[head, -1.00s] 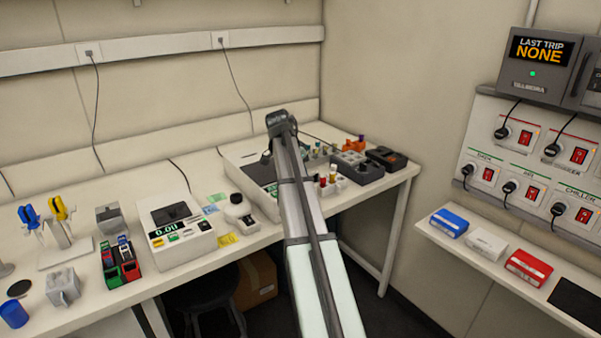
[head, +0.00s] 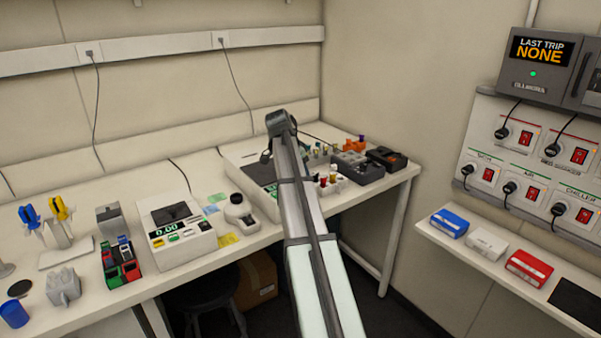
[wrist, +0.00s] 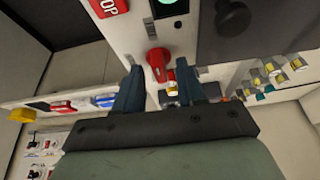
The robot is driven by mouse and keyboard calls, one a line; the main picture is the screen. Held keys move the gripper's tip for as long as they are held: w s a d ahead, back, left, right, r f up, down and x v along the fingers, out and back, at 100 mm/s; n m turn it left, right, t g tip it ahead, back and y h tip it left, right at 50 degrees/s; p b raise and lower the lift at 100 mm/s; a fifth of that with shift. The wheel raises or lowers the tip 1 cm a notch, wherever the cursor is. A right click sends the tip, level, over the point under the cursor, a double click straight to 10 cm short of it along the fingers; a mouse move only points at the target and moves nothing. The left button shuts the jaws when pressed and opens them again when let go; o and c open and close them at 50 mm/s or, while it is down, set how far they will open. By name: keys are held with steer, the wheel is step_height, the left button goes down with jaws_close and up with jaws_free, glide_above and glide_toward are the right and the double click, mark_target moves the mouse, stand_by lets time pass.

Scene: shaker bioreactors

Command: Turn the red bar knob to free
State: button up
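In the wrist view the red bar knob (wrist: 158,64) sits on the light panel of a device, just beyond my fingertips. My gripper (wrist: 158,78) is open, with one dark finger on each side of the knob. A gap shows between the knob and each finger, so I see no contact. The knob's markings, including any "free" label, cannot be read. In the head view my own arm hides the gripper and the knob, over the device (head: 246,160) at the back of the bench.
Small capped vials (wrist: 275,70) stand to the right. In the head view a dark box (head: 386,158) stands near the bench's right end.

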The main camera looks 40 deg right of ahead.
steer(key=shift+r, duration=0.1)
steer(key=v, duration=1.3)
steer(key=shift+a+r, duration=0.2)
steer(key=shift+r, duration=0.05)
